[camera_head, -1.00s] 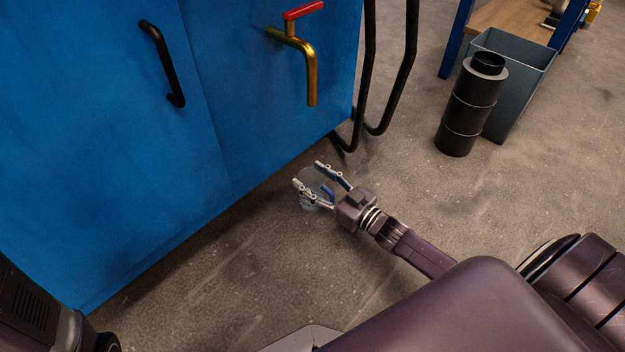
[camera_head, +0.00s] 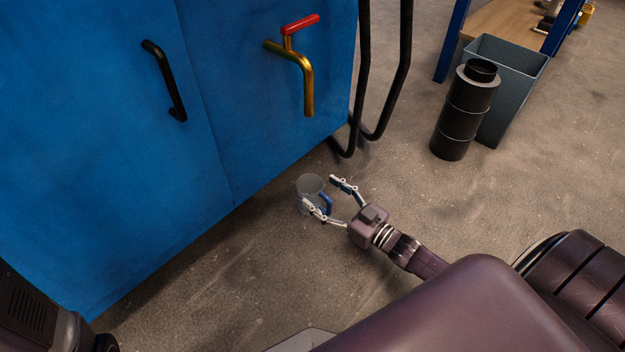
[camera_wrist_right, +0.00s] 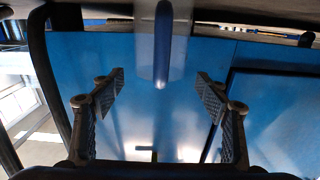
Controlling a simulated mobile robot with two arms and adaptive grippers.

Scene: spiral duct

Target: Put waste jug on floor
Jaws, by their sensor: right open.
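The waste jug (camera_head: 309,188) is a small clear jug with a blue handle, standing on the floor below the blue cabinet. My right gripper (camera_head: 325,196) is open, with its fingertips close to the jug's handle side. In the right wrist view the blue handle (camera_wrist_right: 163,45) is at the top centre, beyond and between the spread fingers (camera_wrist_right: 160,95), with nothing gripped. Whether a fingertip touches the jug I cannot tell. My left gripper is not in view.
The blue cabinet (camera_head: 110,130) with a black handle and a red-handled brass tap (camera_head: 300,65) stands behind the jug. A black duct piece (camera_head: 465,112) and a grey bin (camera_head: 512,85) stand at the right. Floor between is clear.

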